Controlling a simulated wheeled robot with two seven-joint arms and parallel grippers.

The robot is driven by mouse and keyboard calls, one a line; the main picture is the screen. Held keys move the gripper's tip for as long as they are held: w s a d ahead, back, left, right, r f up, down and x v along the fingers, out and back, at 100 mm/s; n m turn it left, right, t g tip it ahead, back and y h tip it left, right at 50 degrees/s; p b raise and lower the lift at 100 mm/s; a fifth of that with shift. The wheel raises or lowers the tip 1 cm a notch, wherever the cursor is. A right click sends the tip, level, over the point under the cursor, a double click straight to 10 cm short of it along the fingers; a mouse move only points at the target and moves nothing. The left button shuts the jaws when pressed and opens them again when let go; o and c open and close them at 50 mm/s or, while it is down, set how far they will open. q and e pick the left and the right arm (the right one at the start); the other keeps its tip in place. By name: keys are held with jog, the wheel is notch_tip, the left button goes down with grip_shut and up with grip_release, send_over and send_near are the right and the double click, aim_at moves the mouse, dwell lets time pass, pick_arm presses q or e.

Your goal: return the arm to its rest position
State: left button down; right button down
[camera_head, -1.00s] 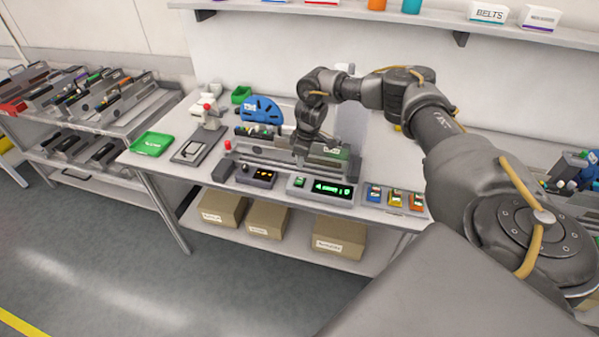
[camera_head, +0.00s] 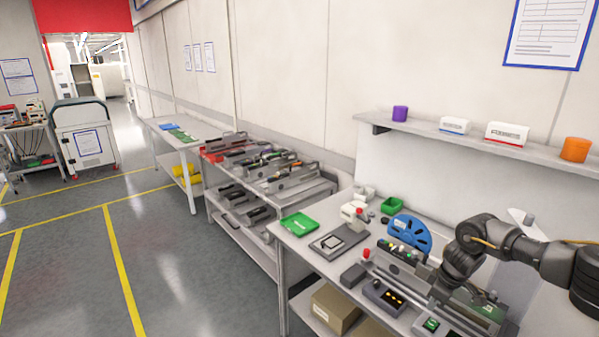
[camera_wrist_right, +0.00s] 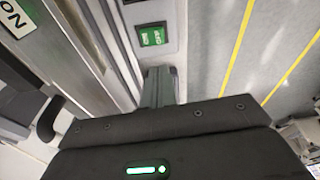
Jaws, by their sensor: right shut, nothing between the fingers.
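My right arm comes in from the right edge of the head view, bent, with its hand pointing down over the workbench. My right gripper (camera_head: 441,291) is low over the long grey fixture (camera_head: 402,268) on the bench. In the right wrist view its fingers (camera_wrist_right: 160,86) are together and hold nothing. A green switch (camera_wrist_right: 152,36) on a grey panel shows beyond the fingertips there. I cannot tell whether the fingers touch the fixture. My left gripper is not in view.
On the bench are a blue reel (camera_head: 409,232), a green tray (camera_head: 299,225), a green bin (camera_head: 392,205) and a control box with orange lights (camera_head: 385,296). A shelf (camera_head: 440,131) runs above. A trolley of feeders (camera_head: 235,190) stands left. The aisle floor is clear.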

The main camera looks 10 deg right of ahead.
jog(key=s+a+f+n+t+y, duration=0.1)
jog(key=s+a+f+n+y, duration=0.3)
jog(key=a, duration=0.8)
jog(key=a+f+n+t+h, duration=0.1)
jog(key=a+f, duration=0.5)
jog(key=a, duration=0.6)
jog(key=s+a+r+m+t+y, duration=0.2)
jog(key=s+a+r+t, duration=0.1)
jog(key=s+a, duration=0.8)
jog(key=s+d+m+g+h, duration=0.2)
jog(key=s+d+m+h, duration=0.15)
jog(key=s+d, duration=0.55)
jog(key=s+d+m+g+h, duration=0.1)
jog(key=s+d+m+h, duration=0.35)
jog(key=s, duration=0.75)
notch_tip(320, 180, down, 30)
jog(key=d+g+y+b, duration=0.1)
jog(key=d+y+b, duration=0.1)
jog(key=d+b, duration=0.15)
jog(key=s+d+f+g+b, duration=0.1)
jog(key=s+d+f+b, duration=0.1)
jog(key=s+f, duration=1.5)
jog(key=shift+f+g+b, duration=0.3)
jog(key=shift+f+b, duration=0.4)
jog(key=shift+f, duration=0.2)
jog(key=shift+s, duration=0.1)
